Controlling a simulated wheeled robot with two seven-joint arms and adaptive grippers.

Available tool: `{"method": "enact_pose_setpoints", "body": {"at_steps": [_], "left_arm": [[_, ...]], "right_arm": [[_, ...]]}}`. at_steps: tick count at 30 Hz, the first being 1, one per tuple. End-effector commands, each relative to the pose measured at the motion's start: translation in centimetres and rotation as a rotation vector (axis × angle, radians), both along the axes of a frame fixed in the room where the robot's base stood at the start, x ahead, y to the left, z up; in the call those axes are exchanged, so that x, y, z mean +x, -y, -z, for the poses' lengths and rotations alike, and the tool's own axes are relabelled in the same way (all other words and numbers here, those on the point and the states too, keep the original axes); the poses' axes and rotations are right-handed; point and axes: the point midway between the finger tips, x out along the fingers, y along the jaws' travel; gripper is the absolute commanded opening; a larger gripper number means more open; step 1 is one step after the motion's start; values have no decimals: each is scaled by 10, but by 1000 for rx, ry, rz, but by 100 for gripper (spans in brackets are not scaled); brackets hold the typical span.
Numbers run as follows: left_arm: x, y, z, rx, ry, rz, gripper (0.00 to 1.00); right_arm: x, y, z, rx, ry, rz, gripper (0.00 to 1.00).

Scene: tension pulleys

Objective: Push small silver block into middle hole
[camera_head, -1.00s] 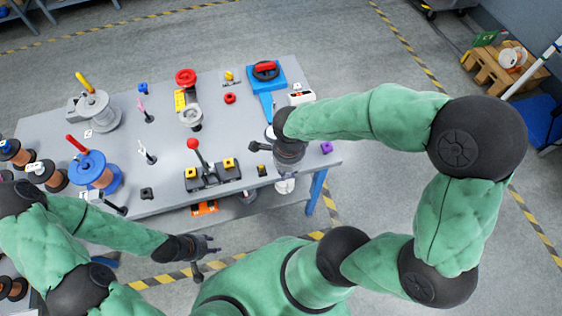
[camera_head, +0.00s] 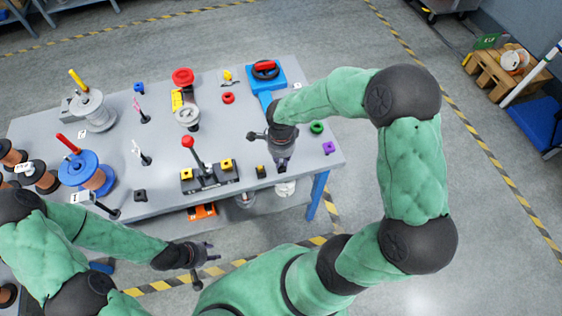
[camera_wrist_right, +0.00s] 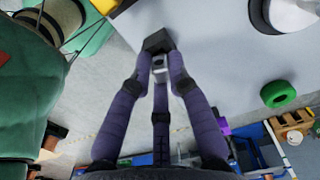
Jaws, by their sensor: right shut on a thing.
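My right gripper (camera_head: 282,160) is over the front right part of the table. In the right wrist view its fingers (camera_wrist_right: 160,68) are shut on a small silver block (camera_wrist_right: 159,62), which shows between the fingertips. A small black block (camera_wrist_right: 158,40) is just beyond the fingertips at the table edge; I cannot tell whether the silver block touches it. No middle hole can be made out. My left gripper (camera_head: 208,253) is empty, with fingers apart, in front of the table.
The grey table (camera_head: 225,135) holds a black base with a red-knobbed lever (camera_head: 208,176), a blue spool (camera_head: 88,172) and a green ring (camera_head: 317,127). A purple block (camera_head: 328,147) lies near the right edge. Open floor lies to the right.

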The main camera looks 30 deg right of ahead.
Motion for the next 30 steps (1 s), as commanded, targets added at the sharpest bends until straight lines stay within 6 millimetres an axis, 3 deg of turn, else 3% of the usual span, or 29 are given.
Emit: {"method": "enact_pose_setpoints", "body": {"at_steps": [1, 8, 9, 12, 25, 30], "left_arm": [[0, 0, 5, 0, 0, 0, 40], [0, 0, 3, 0, 0, 0, 40], [0, 0, 3, 0, 0, 0, 40], [0, 0, 3, 0, 0, 0, 40], [0, 0, -1, 0, 0, 0, 40], [0, 0, -12, 0, 0, 0, 40]], "right_arm": [[0, 0, 7, 0, 1, 0, 0], [1, 0, 5, 1, 2, 1, 0], [0, 0, 5, 1, 2, 1, 22], [0, 0, 5, 1, 2, 1, 43], [0, 0, 7, 1, 1, 2, 43], [1, 1, -23, -1, 6, 4, 43]]}}
